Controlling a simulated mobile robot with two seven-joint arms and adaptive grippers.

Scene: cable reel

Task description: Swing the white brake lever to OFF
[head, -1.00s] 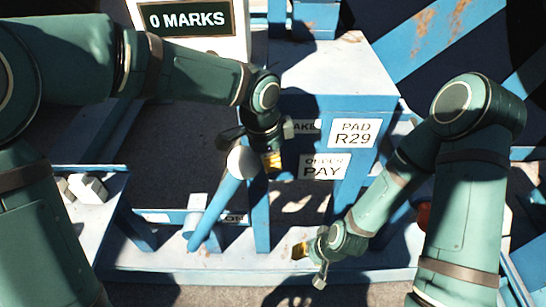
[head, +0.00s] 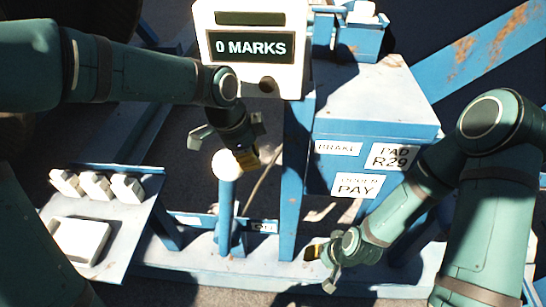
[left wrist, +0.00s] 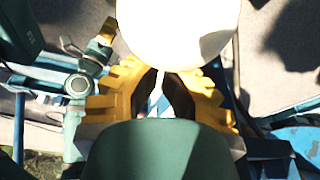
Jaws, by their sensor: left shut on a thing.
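The brake lever is a blue bar (head: 226,215) with a white round knob (head: 228,166), in the head view left of the blue post. It stands nearly upright from the low blue rail. My left gripper (head: 243,158) is at the knob's upper right, shut on the lever's knob. In the left wrist view the white knob (left wrist: 180,25) fills the top middle, with yellow fingers (left wrist: 160,95) on either side just below it. Small plates flank the lever's foot, one on the left (head: 186,220) and one on the right (head: 264,227); their lettering is hard to read. My right gripper (head: 316,253) hangs low, away from the lever; its jaw opening is unclear.
A blue cabinet (head: 370,105) carries signs reading BRAKE, PAD R29 and PAY. A white display (head: 250,47) reads 0 MARKS. At left a pale shelf (head: 115,255) holds several white blocks. The blue post (head: 293,180) stands close right of the lever.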

